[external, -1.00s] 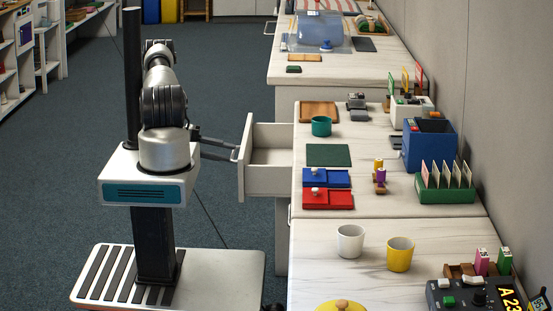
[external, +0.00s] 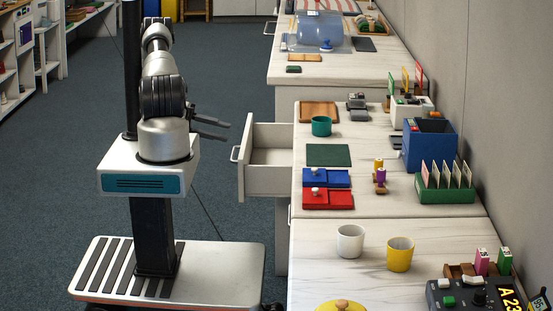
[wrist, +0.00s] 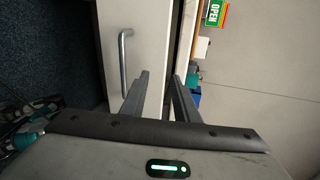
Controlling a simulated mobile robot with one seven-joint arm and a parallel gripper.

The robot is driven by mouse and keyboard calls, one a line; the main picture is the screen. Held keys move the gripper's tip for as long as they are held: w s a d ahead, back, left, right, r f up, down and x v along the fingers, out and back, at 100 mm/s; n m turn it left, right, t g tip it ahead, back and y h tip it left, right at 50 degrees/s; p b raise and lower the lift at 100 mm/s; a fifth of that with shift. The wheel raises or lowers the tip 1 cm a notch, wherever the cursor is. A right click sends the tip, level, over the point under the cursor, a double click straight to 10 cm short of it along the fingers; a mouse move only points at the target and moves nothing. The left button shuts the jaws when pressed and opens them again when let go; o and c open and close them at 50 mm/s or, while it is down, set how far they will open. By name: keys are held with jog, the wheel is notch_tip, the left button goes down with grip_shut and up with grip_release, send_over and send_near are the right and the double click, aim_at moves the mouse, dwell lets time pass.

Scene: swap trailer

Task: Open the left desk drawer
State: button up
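The desk drawer (external: 268,182) stands pulled out from the desk, with its inside showing as empty in the external view. Its front carries a metal bar handle (external: 235,154), which also shows in the wrist view (wrist: 124,62). My gripper (external: 226,130) is in the air to the left of the drawer front, a little above the handle and apart from it.
The desk top (external: 325,231) holds a teal mug (external: 321,126), a green mat (external: 328,155), blue and red boxes, and white and yellow cups. A farther desk (external: 350,68) stands behind.

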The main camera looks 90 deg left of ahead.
notch_tip(320, 180, up, 2)
jog(key=w+d+m+g+h+p, duration=0.1)
jog(key=w+d+m+g+h, duration=0.15)
jog(key=m, duration=0.45)
notch_tip(320, 180, up, 6)
jog(key=m+g+p, duration=0.3)
jog(key=m+g, duration=0.5)
jog(key=m, duration=1.1)
send_over(233, 151)
jog(key=s+d, duration=0.2)
jog(key=s, duration=0.1)
notch_tip(233, 151, up, 4)
jog(key=a+m+g+y, duration=0.2)
jog(key=m+g+y, duration=0.1)
jog(key=m, duration=0.6)
notch_tip(233, 151, down, 17)
jog(key=w+b, duration=0.2)
jog(key=b, duration=0.1)
jog(key=shift+w+a, duration=0.25)
jog(key=shift+a, duration=0.05)
jog(key=shift+t, duration=0.25)
grip_shut()
